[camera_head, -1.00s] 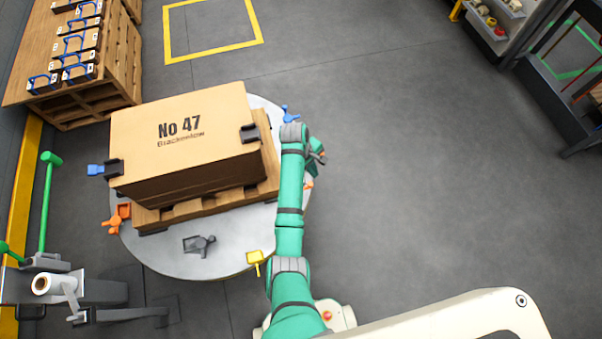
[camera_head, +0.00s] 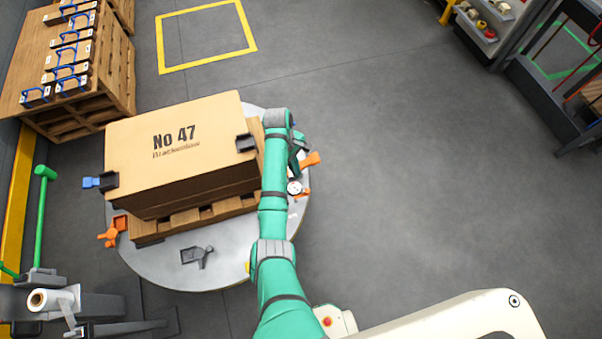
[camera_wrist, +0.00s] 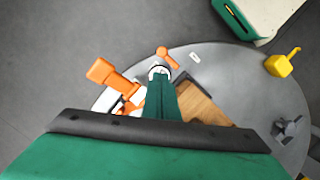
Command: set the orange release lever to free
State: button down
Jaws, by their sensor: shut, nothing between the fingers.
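An orange lever with a thick handle (camera_head: 310,160) sticks out from the right edge of the round grey table (camera_head: 215,270). It also shows in the wrist view (camera_wrist: 103,72), beside white parts. A smaller orange piece (camera_wrist: 165,53) lies at the table edge, close to a round white disc (camera_wrist: 158,71). My gripper (camera_wrist: 160,82) is shut and empty, its tip over or against the disc; contact cannot be told. In the head view my arm partly hides this area. Another orange lever-like clamp (camera_head: 113,231) is at the table's left. Lever markings are not readable.
A large carton (camera_head: 180,150) marked No 47 stands on a wooden pallet (camera_head: 195,218) just left of my arm. A grey clamp (camera_head: 196,256), a blue clamp (camera_head: 100,182) and a yellow clamp (camera_wrist: 283,64) sit around the table. The floor to the right is clear.

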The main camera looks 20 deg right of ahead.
jog(key=x, duration=0.8)
jog(key=shift+s+f, duration=0.1)
jog(key=shift+f, duration=0.25)
